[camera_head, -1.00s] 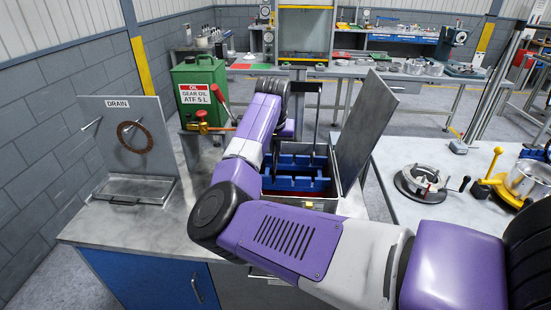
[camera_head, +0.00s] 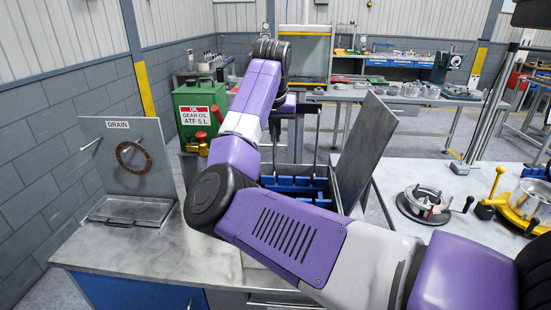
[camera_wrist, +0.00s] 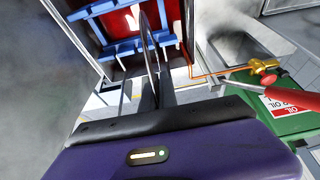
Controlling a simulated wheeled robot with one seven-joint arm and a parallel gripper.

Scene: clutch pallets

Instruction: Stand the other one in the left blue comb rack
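A brown ring-shaped plate (camera_head: 133,157) hangs on the drain panel at the left. Blue comb racks (camera_head: 300,185) sit in an open metal box, partly hidden by my arm. The wrist view also shows blue rack bars (camera_wrist: 122,47) over a red box floor. The fingers also show in the wrist view (camera_wrist: 152,25). I cannot tell whether the fingertips touch the racks. No plate is clearly visible in the racks.
A green oil can (camera_head: 200,112) with a red-handled tool beside it stands behind the bench. The box's raised metal lid (camera_head: 366,150) stands right of my gripper. A drip tray (camera_head: 132,211) lies below the drain panel. The bench front left is clear.

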